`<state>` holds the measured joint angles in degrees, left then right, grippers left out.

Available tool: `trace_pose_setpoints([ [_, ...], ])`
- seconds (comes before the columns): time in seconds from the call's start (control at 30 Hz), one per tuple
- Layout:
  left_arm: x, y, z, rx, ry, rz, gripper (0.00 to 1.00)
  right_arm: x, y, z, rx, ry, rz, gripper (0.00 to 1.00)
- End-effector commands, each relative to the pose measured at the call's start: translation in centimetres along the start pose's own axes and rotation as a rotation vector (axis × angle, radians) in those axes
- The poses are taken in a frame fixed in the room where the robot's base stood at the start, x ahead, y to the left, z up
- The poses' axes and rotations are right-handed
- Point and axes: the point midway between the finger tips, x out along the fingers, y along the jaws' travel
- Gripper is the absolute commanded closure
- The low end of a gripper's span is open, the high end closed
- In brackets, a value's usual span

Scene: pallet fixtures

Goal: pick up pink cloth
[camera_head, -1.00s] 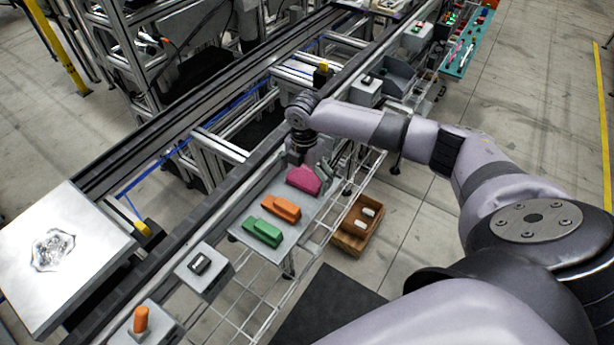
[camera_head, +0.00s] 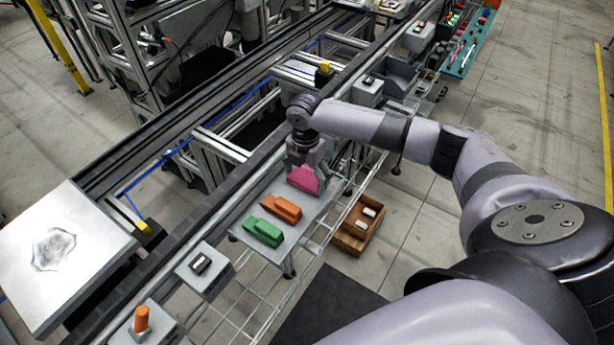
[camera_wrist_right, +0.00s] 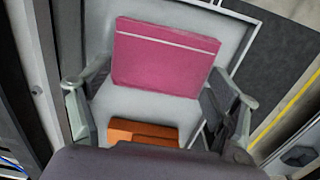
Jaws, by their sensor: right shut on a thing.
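The pink cloth (camera_head: 303,181) is a folded, block-like piece at the far end of the grey tray (camera_head: 252,243). It also shows in the right wrist view (camera_wrist_right: 165,58), where a pale line runs across its top. My right gripper (camera_head: 306,168) points down over the cloth and is shut on it, with a finger at each side. The gripper hides the cloth's far part in the head view. The cloth is at or just above tray level; I cannot tell whether it still touches. My left gripper is not in view.
On the same tray lie an orange piece (camera_head: 282,208) and a green piece (camera_head: 263,232), close to the cloth. A brown box (camera_head: 352,238) with white items stands lower, to the right. A conveyor rail runs along the tray's left side.

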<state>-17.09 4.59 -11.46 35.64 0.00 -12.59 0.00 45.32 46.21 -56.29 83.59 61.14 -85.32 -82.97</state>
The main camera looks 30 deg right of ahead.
Motion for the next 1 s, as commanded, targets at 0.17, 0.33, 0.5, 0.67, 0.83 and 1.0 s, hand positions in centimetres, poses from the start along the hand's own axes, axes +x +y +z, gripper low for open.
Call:
trace_pose_setpoints([
  [0.17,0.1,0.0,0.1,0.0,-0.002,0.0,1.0,-0.8,0.1,0.1,0.001,0.0,0.002,0.43],
  [0.33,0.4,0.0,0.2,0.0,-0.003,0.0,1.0,-3.1,0.1,0.1,-0.001,-0.001,0.004,0.43],
  [0.5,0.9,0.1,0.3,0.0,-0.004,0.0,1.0,-7.4,0.2,0.1,0.001,-0.002,0.007,0.43],
  [0.67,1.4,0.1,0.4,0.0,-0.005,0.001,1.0,-12.3,0.1,0.0,-0.001,-0.002,0.007,0.43],
  [0.83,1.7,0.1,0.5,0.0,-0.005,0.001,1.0,-16.4,0.1,0.0,0.0,-0.001,0.005,0.43],
  [1.0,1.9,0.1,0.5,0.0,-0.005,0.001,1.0,-18.9,0.1,0.0,0.0,0.0,0.003,0.43],
])
